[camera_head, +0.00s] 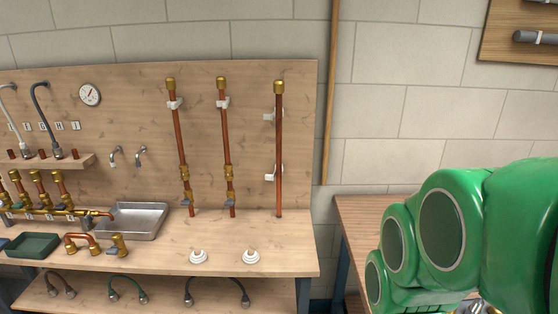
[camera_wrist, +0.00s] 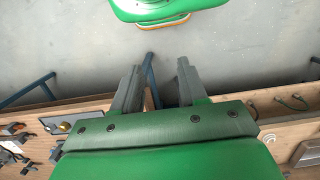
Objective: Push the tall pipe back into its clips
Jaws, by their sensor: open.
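Three copper pipes with brass caps stand upright against the wooden back panel in the head view. The right pipe (camera_head: 279,150) is plain, without a valve, and stands beside its two white clips, the upper clip (camera_head: 268,117) and the lower clip (camera_head: 270,177), which show at its left. The middle pipe (camera_head: 226,150) and the left pipe (camera_head: 180,150) each have a brass valve low down and a white clip near the top. In the wrist view my gripper (camera_wrist: 157,85) is open and empty, over the grey floor, away from the pipes.
My green arm fills the right of the head view. The workbench (camera_head: 290,250) carries two white fittings (camera_head: 250,256), a metal sink (camera_head: 133,220) and a green tray (camera_head: 32,246). A second table (camera_head: 365,208) stands to the right, with a gap between.

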